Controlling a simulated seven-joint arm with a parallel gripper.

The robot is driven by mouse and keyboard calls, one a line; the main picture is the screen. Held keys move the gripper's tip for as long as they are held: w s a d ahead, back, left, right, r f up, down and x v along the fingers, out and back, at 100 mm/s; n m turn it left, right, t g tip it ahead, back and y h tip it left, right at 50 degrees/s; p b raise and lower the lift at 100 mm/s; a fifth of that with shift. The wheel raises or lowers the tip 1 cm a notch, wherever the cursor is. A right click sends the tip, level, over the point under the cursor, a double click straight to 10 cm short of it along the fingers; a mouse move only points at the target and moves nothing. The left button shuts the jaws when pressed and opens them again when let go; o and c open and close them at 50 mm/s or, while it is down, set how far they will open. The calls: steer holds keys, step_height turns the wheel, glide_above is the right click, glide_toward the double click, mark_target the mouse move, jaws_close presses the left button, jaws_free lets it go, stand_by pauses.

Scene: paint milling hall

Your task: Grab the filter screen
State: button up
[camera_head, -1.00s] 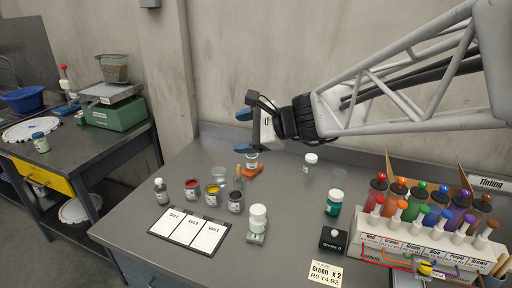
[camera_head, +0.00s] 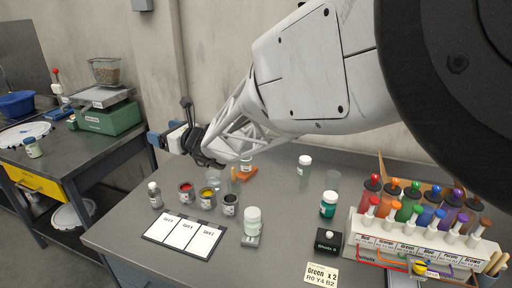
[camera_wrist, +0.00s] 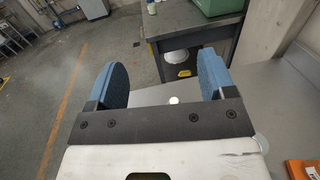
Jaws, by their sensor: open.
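I cannot say for sure which thing is the filter screen. A flat white round disc (camera_head: 22,132) lies on the left bench, and a white round piece (camera_head: 74,213) sits on the shelf under that bench. This lower piece also shows in the wrist view (camera_wrist: 178,57). My gripper (camera_head: 160,139) is open and empty, in the air above the back left of the tinting table, right of the left bench. Its two blue fingers stand wide apart in the wrist view (camera_wrist: 163,82), with nothing between them.
The left bench holds a green scale (camera_head: 108,117), a blue tub (camera_head: 17,103) and a small jar (camera_head: 33,147). The tinting table (camera_head: 125,238) carries paint cups (camera_head: 208,197), a card board (camera_head: 186,232), jars and a dropper rack (camera_head: 410,235). A gap separates bench and table.

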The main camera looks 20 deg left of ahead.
glide_toward(159, 195)
steer(key=shift+w+a+f, duration=0.1)
steer(key=shift+a, duration=0.05)
steer(key=shift+a, duration=0.15)
steer(key=shift+w+a, duration=0.15)
steer(key=shift+a, duration=0.9)
steer(key=shift+w+a, duration=0.2)
steer(key=shift+a, duration=0.9)
steer(key=shift+w+a, duration=0.15)
steer(key=shift+a, duration=0.9)
steer(key=shift+a, duration=0.1)
steer(key=shift+w+a, duration=0.15)
steer(key=shift+a, duration=1.1)
steer(key=shift+w+a, duration=0.1)
steer(key=shift+a, duration=1.2)
steer(key=c, duration=1.1)
